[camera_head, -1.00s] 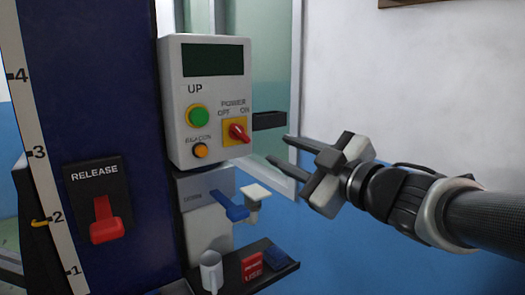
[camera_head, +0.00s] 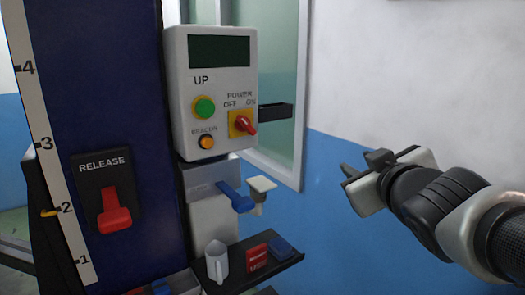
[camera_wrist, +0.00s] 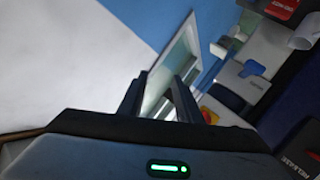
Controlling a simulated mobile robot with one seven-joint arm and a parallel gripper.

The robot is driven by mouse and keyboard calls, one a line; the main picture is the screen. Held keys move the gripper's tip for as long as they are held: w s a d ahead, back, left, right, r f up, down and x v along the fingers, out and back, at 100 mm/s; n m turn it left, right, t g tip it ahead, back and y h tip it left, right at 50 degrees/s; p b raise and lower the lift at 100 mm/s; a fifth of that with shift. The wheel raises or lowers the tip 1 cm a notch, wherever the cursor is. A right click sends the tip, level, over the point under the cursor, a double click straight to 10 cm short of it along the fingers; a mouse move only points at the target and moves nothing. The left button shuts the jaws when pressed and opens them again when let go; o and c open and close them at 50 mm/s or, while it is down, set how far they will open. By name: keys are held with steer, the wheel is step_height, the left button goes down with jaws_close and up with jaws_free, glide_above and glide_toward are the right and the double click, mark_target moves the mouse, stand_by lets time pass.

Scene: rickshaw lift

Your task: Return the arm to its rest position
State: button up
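My gripper (camera_head: 358,168) is in the right half of the head view, in front of the wall and to the right of the control box. It is open and empty, with its two dark fingers apart in the wrist view (camera_wrist: 158,88). The arm comes in from the right edge. The control box (camera_head: 215,95) has a green UP button (camera_head: 204,108), an orange beacon button (camera_head: 206,142) and a red power switch (camera_head: 244,123), which points towards ON. My gripper touches none of them.
A blue column (camera_head: 112,90) stands at left with a red release lever (camera_head: 114,212). A window frame (camera_head: 300,90) is behind. The wall area around my arm looks clear.

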steer(key=s+a+f+m+g, duration=0.25)
steer(key=s+f+g, duration=0.25)
steer(key=s+f, duration=0.3)
steer(key=s+a+f+m+g, duration=0.25)
steer(key=s+f+g, duration=0.25)
steer(key=s+f, duration=0.3)
step_height(320, 180, up, 17)
steer(key=s+p, duration=0.1)
steer(key=p, duration=1.5)
steer(key=shift+s+r, duration=0.15)
steer(key=shift+s, duration=0.05)
steer(key=shift+d, duration=0.1)
